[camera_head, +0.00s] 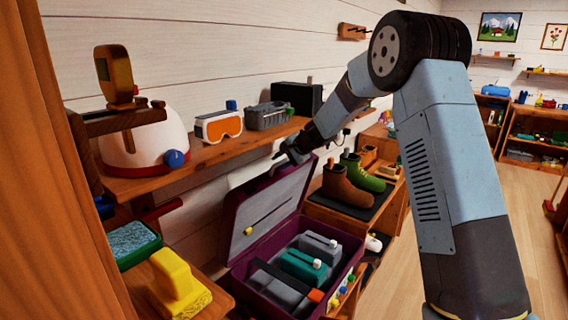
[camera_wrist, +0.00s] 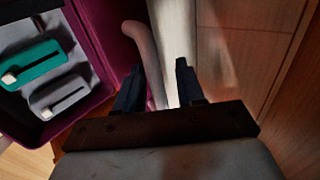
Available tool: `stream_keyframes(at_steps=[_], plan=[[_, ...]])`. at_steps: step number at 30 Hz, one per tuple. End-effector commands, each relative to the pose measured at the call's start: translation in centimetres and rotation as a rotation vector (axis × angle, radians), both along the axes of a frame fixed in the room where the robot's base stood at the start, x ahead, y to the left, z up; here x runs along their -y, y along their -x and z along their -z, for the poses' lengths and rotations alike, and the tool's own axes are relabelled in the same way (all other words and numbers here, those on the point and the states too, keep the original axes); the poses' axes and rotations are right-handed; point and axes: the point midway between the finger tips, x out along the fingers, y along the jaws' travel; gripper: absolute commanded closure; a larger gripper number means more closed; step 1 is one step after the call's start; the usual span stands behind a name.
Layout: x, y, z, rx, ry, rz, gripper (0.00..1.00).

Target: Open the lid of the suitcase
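The purple suitcase (camera_head: 258,283) stands with its lid (camera_head: 266,215) raised, the grey lining facing forward. Grey and teal packed items lie in its base. My gripper (camera_head: 291,152) is at the lid's upper edge in the head view; its fingertips are too small there to judge contact. In the wrist view, the fingers of my gripper (camera_wrist: 158,80) are apart. A curved mauve bar, seemingly the suitcase handle (camera_wrist: 147,55), runs between them close to the left finger. I cannot tell whether it touches. The purple suitcase edge (camera_wrist: 92,50) lies left of the fingers.
A wooden shelf (camera_head: 205,163) with orange goggles (camera_head: 219,127) and a white-and-red helmet-like object runs along the wall behind the lid. Brown and green boots (camera_head: 346,188) stand right of the suitcase. Open floor lies at right.

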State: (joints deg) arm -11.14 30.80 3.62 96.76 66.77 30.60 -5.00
Motion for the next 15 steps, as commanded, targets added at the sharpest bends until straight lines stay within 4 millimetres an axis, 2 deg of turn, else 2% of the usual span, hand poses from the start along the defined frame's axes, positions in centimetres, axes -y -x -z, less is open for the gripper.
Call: stream_keyframes(at_steps=[15], plan=[[6.1,4.1,-6.8,0.007,-0.002,0.004,0.62]])
